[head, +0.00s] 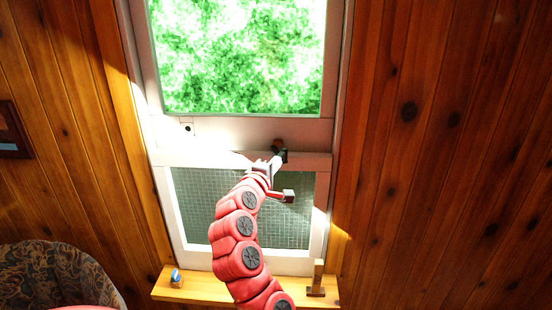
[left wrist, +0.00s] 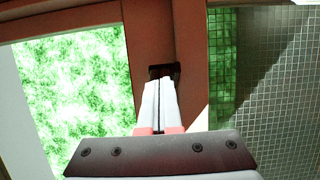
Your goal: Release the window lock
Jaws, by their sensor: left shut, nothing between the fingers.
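The window (head: 240,140) has a bright upper pane and a screened lower part, with a pale rail between them. A small dark fitting, which looks like the window lock (head: 284,154), sits on the right part of this rail. It also shows as a dark block in the left wrist view (left wrist: 174,70). My left gripper (head: 278,160) is shut and empty, its fingertips at the lock and partly covering it. In the left wrist view the closed fingers (left wrist: 158,92) point at the dark block; I cannot tell if they touch it. My right gripper is out of view.
A small dark round fitting (head: 188,128) is on the rail's left part. The wooden sill (head: 225,293) below holds a small blue-and-brown item (head: 176,278) and a wooden upright piece (head: 318,278). A patterned chair (head: 50,275) stands at the lower left.

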